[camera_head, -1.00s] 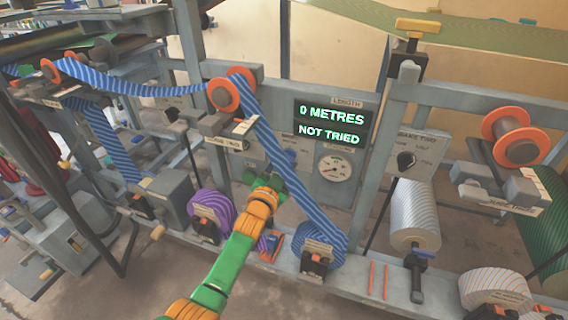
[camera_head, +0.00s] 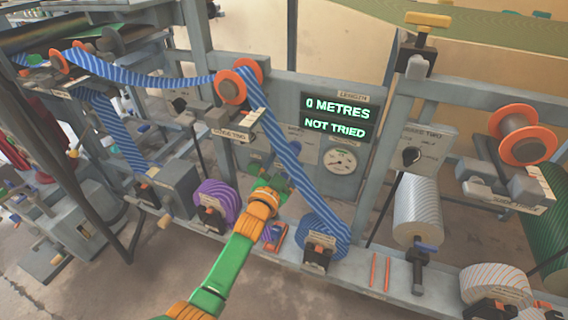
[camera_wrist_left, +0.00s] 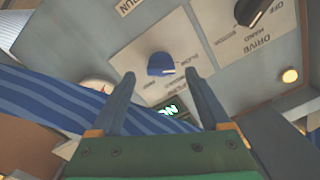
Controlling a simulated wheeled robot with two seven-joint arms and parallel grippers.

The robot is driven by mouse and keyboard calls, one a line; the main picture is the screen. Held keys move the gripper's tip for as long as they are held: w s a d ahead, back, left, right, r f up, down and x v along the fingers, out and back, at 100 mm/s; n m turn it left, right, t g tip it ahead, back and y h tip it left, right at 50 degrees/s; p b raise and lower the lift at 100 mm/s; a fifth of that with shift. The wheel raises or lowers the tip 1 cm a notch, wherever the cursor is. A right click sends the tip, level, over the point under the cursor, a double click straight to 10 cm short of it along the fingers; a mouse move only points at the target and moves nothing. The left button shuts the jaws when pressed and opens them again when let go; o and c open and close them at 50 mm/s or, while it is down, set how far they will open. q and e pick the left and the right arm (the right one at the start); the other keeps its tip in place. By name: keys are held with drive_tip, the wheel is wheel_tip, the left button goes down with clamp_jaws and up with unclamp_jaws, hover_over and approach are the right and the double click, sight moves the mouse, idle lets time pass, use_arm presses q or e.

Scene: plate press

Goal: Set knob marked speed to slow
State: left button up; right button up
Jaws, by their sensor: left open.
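A blue knob (camera_wrist_left: 162,64) sits on a pale plate in the left wrist view, with small lettering around it that appears turned; one word there looks like SLOW. I cannot read its pointer surely. My left gripper (camera_wrist_left: 160,76) is open, its two fingers pointing toward the knob, which shows just beyond and between the fingertips. Nothing is held. In the head view my left gripper (camera_head: 270,178) reaches to the panel behind the striped band; a small blue part (camera_head: 295,147) beside the band may be this knob. My right gripper is out of view.
A blue striped band (camera_head: 278,145) runs close by the gripper and crosses behind the fingers in the wrist view (camera_wrist_left: 60,100). A dark knob (camera_wrist_left: 252,10) marked DRIVE is nearby. A display (camera_head: 336,117) reads 0 METRES, NOT TRIED. A round gauge (camera_head: 340,161) is below it.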

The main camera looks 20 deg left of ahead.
use_arm(q)
drive_tip(key=s, duration=0.4)
drive_tip(key=shift+s+p, duration=0.35)
drive_tip(key=shift+p, duration=0.05)
